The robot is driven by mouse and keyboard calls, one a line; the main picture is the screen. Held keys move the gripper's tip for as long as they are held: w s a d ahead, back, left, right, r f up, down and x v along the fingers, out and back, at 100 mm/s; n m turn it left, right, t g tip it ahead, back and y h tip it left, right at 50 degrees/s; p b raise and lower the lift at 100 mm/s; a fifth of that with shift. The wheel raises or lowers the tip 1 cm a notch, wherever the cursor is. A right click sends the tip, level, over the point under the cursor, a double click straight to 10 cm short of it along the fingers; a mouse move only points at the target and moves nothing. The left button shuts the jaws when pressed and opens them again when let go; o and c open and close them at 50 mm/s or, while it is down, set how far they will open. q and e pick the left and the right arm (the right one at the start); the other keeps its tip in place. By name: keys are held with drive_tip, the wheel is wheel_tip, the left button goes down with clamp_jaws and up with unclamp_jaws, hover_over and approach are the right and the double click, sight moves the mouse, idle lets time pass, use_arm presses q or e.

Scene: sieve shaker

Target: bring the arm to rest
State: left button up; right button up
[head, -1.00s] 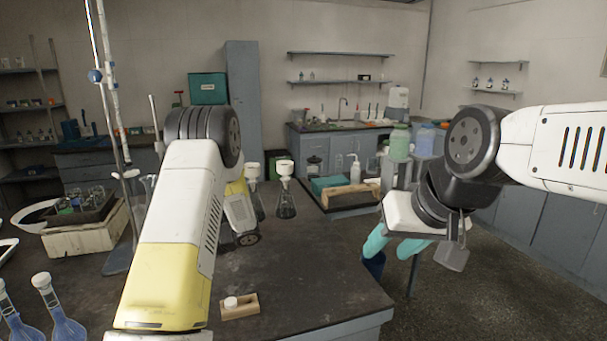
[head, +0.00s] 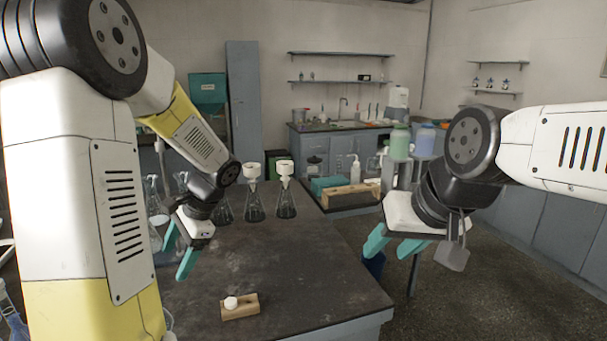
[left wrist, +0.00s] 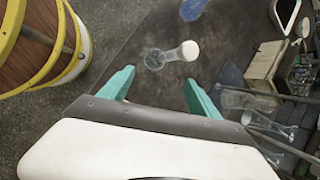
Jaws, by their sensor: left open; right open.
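My left gripper (head: 178,254) is open and empty, held above the left part of the dark bench (head: 280,270). Its teal fingers also show in the left wrist view (left wrist: 159,78), apart, with a clear flask with a white top (left wrist: 170,54) beyond them and nothing between them. My left arm (head: 65,180) fills the left of the head view, bent at the elbow, and hides part of the bench. My right gripper (head: 388,254) is open and empty, pointing down just past the bench's right edge. My right arm (head: 570,150) comes in from the right.
Flasks with white funnels (head: 253,198) (head: 286,197) stand behind my left gripper. A small wooden block with a white cap (head: 240,305) lies near the bench's front. A wooden box (head: 350,195) is at the back. The bench's middle is clear.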

use_arm(q)
drive_tip(key=shift+o, duration=0.3)
drive_tip(key=s+d+r+n+t+h, duration=0.7)
drive_tip(key=s+d+r+n+h, duration=0.1)
drive_tip(key=s+d+r, duration=0.4)
drive_tip(key=s+d, duration=0.1)
drive_tip(key=d, duration=0.1)
drive_tip(key=shift+s+d+r, duration=0.2)
drive_tip(key=shift+s+d, duration=0.1)
drive_tip(key=shift+d, duration=0.05)
